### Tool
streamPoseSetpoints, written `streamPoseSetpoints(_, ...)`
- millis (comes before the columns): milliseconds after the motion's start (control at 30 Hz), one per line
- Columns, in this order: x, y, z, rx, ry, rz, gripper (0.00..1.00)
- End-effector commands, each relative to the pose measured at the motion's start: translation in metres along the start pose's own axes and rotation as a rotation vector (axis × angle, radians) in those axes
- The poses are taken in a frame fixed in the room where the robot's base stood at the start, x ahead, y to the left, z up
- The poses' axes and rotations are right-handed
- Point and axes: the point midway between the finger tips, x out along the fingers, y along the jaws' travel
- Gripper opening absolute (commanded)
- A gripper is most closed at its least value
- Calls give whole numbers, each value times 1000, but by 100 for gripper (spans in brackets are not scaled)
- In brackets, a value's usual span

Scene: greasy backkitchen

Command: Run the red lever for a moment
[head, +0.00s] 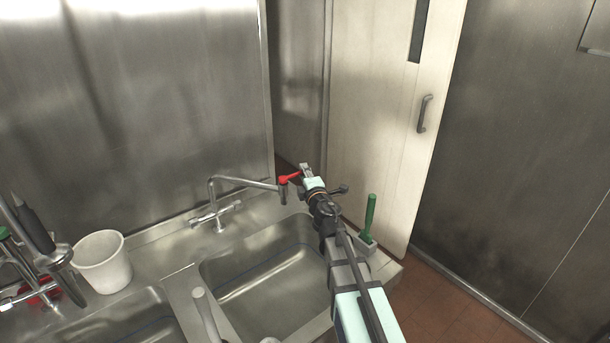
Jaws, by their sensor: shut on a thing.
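The red lever (289,178) is a short red handle at the outlet end of the tap spout (247,183), over the right sink basin. My gripper (305,169) reaches in from the lower right and its jaws are at the right end of the lever, shut on it. The fingertips are small in this view and partly cover the lever's end. I cannot tell whether water is running from the spout.
The right basin (270,296) lies below the spout. A green-handled brush (370,214) stands on the sink's right corner. A white bucket (102,263) stands left. A steel wall (140,105) rises behind; a cream door (385,110) is at the back right.

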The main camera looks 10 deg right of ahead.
Motion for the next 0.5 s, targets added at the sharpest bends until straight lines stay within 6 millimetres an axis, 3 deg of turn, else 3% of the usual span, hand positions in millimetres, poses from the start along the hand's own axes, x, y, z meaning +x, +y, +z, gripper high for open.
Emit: streamPoseSetpoints(500,-24,-1,5,-1,1,-1,7)
